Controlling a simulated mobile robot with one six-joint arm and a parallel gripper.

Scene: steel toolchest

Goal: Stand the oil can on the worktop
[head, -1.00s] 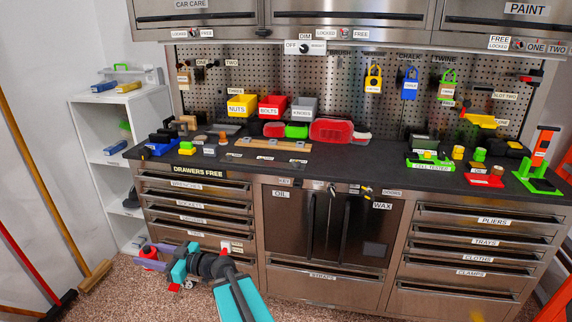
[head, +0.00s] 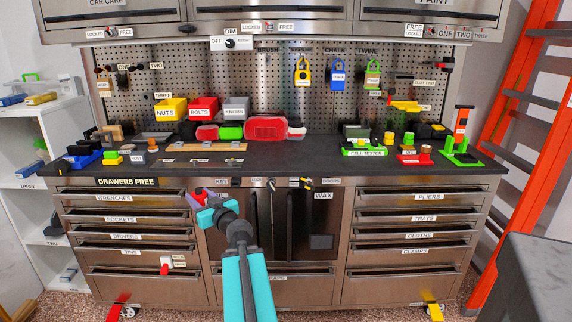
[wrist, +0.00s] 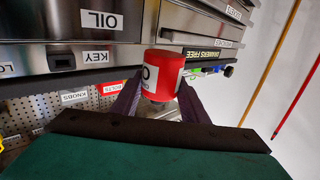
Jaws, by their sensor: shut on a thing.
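The oil can is a red cylinder with a white label (wrist: 163,75), seen between the jaws in the wrist view. My gripper (wrist: 155,100) is shut on it; its purple-grey fingers lie on either side. The dark worktop (head: 290,168) runs across the chest above the drawers. The can's far side is hidden.
Blue tools (head: 80,158) stand at left, a green cell tester (head: 364,151) and red tray (head: 415,159) at right. Bare worktop shows front centre. An orange ladder (head: 525,160) stands at right.

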